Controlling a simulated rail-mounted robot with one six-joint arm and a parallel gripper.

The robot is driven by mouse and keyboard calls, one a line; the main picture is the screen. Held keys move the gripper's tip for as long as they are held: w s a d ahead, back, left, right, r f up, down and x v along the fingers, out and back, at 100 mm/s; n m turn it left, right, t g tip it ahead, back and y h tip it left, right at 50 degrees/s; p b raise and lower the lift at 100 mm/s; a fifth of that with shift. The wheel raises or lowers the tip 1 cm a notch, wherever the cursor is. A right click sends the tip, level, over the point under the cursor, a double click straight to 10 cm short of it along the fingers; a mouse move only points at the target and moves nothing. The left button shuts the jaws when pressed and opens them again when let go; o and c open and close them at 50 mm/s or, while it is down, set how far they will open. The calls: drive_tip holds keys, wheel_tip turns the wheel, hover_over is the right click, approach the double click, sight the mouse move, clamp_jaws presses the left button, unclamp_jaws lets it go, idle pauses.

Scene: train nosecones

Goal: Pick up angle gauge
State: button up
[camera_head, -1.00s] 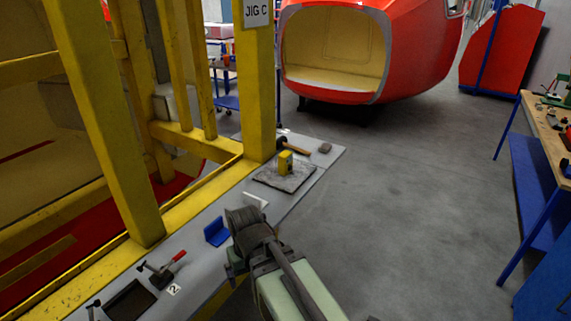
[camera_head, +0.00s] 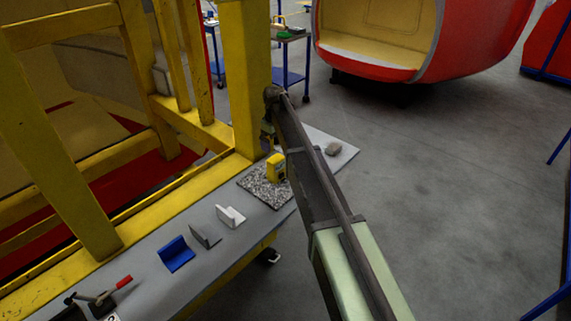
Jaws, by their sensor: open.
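A small yellow block-shaped device (camera_head: 275,167), which looks like the angle gauge, stands on a speckled stone plate (camera_head: 258,190) on the grey bench. My gripper (camera_head: 267,140) is at the far end of my arm, just above and behind the yellow device in the picture. It looks small and dark, with its jaws open and nothing seen in them. A gap seems to lie between the gripper and the device. My arm covers the right part of the plate.
A white angle piece (camera_head: 231,216), a grey one (camera_head: 205,236) and a blue one (camera_head: 176,254) stand along the bench. A red-handled clamp (camera_head: 103,298) is at the near left. A yellow post (camera_head: 246,75) rises close behind my gripper.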

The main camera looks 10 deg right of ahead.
sight(276, 158)
wheel_tip(276, 158, down, 11)
drive_tip(key=b, duration=1.1)
drive_tip(key=shift+f, duration=0.2)
drive_tip(key=shift+r, duration=0.3)
drive_tip(key=c, duration=1.1)
